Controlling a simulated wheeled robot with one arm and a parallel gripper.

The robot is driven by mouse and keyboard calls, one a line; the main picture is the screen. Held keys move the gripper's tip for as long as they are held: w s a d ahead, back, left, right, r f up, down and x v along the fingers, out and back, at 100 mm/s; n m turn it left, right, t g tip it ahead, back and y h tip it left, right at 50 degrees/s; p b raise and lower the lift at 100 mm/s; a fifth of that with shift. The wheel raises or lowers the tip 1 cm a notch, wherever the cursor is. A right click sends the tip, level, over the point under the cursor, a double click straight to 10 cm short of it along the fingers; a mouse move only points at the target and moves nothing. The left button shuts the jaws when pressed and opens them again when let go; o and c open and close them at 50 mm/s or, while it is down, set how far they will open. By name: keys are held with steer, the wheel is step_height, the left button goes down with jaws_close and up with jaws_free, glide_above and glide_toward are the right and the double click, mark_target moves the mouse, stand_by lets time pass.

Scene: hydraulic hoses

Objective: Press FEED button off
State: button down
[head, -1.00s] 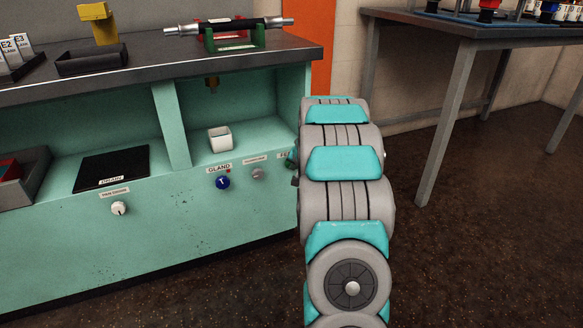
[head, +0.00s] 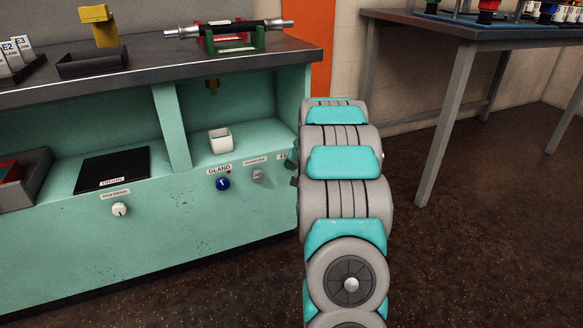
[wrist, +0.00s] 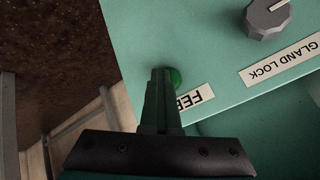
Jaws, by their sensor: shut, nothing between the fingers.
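The FEED button (wrist: 175,77) is green and round, on the green cabinet front. In the wrist view it is partly hidden behind my fingertips, beside the partly covered FEED label (wrist: 193,100). My gripper (wrist: 163,73) is shut and empty, with its tips overlapping the button in the picture. I cannot tell whether they touch it. In the head view only a dark bit of my gripper (head: 293,162) shows at the cabinet's right end, and my arm hides the button.
A grey GLAND LOCK knob (wrist: 266,18) sits near the button. A blue GLAND knob (head: 223,184) and a white knob (head: 120,209) are further left on the cabinet front. A grey table (head: 460,35) stands at the right, with open floor before it.

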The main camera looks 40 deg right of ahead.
steer(key=shift+w+r, duration=0.2)
steer(key=shift+w, duration=0.05)
steer(key=shift+s+r+b, duration=0.1)
steer(key=shift+s+b, duration=0.1)
steer(key=shift+b, duration=0.15)
steer(key=shift+s, duration=0.1)
steer(key=s+a+b, duration=0.1)
steer(key=s+b, duration=0.3)
steer(key=s, duration=0.2)
steer(key=shift+a+f, duration=0.25)
stand_by(0.5)
